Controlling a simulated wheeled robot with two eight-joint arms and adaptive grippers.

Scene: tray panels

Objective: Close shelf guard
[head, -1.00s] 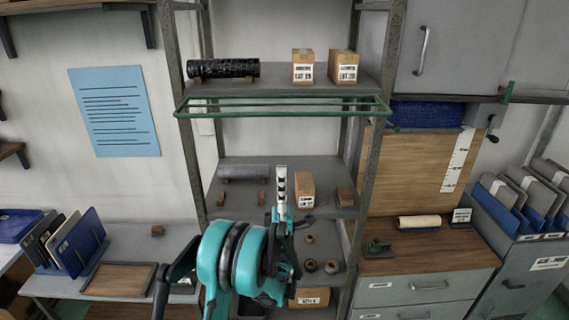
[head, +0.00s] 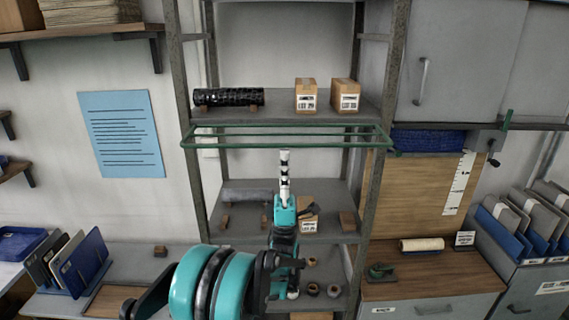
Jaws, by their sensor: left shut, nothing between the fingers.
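The shelf guard (head: 230,147) is a green metal rail frame. It juts out at the front of the upper shelf (head: 285,115), hanging just below that shelf's level, and spans the rack's two front posts. My left gripper (head: 285,157) is shut and empty, pointing up. Its tips appear just under the guard's front bar near the middle; I cannot tell whether they touch. My left arm hides part of the lower shelves. My right gripper is not in view.
The upper shelf holds a dark roll (head: 228,97) and two cartons (head: 306,95) (head: 345,96). The shelf below holds a grey roll (head: 247,196) and a carton (head: 309,225) partly behind my gripper. Cabinets (head: 458,50) stand to the right.

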